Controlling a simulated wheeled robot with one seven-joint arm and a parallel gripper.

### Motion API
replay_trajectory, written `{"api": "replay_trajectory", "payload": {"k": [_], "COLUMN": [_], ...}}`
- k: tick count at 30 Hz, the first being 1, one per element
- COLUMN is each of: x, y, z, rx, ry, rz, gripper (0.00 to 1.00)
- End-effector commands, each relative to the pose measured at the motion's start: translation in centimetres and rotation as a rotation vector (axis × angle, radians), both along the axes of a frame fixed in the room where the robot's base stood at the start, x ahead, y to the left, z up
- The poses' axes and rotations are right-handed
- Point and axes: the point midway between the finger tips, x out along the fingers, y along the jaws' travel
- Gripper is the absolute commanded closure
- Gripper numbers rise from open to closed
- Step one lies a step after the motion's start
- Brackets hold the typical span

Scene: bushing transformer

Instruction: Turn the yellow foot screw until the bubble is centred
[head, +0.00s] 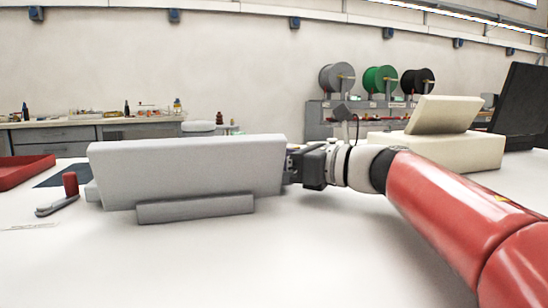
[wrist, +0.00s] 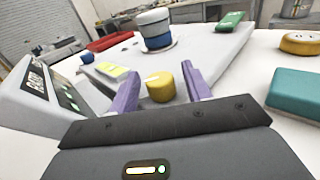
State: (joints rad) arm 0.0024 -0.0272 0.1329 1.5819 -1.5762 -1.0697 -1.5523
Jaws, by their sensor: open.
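The yellow foot screw (wrist: 160,87) is a short round knob in the wrist view, at the near end of a pale grey plate (wrist: 215,62). My gripper (wrist: 160,71) is open, with one purple finger on each side of the knob. Small gaps seem to show between fingers and knob; contact cannot be told. A yellow-green patch (wrist: 110,69) lies on the plate, but I cannot make out a bubble. In the head view my gripper (head: 292,166) is at the right end of a grey housing (head: 190,170), which hides the screw and fingertips.
A white and blue cylinder (wrist: 155,30) stands on the plate. A grey panel with a display (wrist: 55,85) is close at left. A teal block (wrist: 295,93) and a yellow round part (wrist: 301,42) lie at right. The front table (head: 280,260) is clear.

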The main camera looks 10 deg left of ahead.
Motion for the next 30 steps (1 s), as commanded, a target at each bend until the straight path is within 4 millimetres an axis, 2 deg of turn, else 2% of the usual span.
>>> {"api": "replay_trajectory", "payload": {"k": [12,20,30], "x": [-2.3,-2.7,-2.2], "y": [-6.0,-6.9,-7.5], "z": [-0.1,0.0,0.3], "rx": [0.000,0.000,-0.010], "ry": [0.000,0.000,0.001], "rz": [-0.004,-0.001,-0.006], "gripper": [0.51,0.51,0.50]}}
